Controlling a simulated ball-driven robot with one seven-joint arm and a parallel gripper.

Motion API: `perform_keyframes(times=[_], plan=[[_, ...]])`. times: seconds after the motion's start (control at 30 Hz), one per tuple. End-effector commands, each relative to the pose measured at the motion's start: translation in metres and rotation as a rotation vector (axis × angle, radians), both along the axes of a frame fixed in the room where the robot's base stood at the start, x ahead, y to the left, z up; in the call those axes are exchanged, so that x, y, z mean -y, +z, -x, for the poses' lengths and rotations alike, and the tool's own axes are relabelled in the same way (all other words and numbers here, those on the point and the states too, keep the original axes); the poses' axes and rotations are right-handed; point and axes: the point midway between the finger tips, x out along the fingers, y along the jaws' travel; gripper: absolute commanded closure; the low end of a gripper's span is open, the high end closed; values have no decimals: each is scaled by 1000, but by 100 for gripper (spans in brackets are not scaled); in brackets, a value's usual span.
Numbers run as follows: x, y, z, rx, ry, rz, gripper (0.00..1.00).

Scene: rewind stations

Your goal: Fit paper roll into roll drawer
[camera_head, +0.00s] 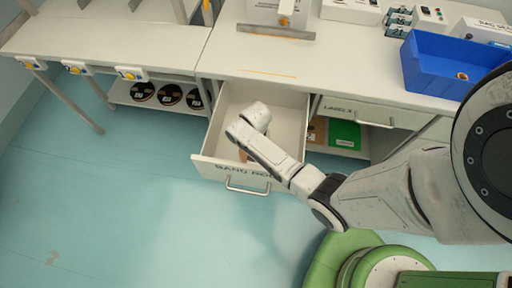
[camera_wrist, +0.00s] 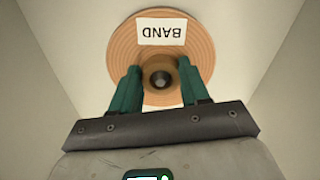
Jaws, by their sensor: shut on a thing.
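The paper roll (camera_wrist: 160,55), a tan ringed disc with a white "BAND" label that reads upside down, is seen face-on in the wrist view. The green fingers of my gripper (camera_wrist: 160,76) are shut on it at its middle, either side of a dark round hub or hole. The roll drawer (camera_head: 227,171) is pulled open, its front lettered with partly hidden words. Pale drawer walls flank the roll in the wrist view. In the head view my arm reaches into the drawer and hides most of the roll; a small brown part (camera_head: 243,156) shows.
A drawer marked "LABELS" (camera_head: 350,109) is to the right, above a shelf with a green item (camera_head: 344,134). A blue bin (camera_head: 450,70) stands on the counter. Dark reels (camera_head: 170,94) lie on a low shelf at left. The floor in front is clear.

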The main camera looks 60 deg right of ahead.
Motion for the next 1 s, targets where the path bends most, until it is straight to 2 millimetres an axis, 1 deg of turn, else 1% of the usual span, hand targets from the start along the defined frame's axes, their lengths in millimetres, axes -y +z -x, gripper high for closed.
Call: perform_keyframes(times=[0.23, 0.27, 0.5, 0.77, 0.87, 0.97, 1.0], plan=[[0, -5, 0, 0, 1, 0, 92], [0, -3, 0, 0, 1, 0, 52], [0, -3, 0, 0, 1, 0, 29], [0, -1, 0, 0, 0, 0, 29], [0, 5, 0, 0, 0, 0, 29], [-1, 18, -1, 1, 1, -1, 29], [-1, 26, -1, 3, 1, 1, 29]])
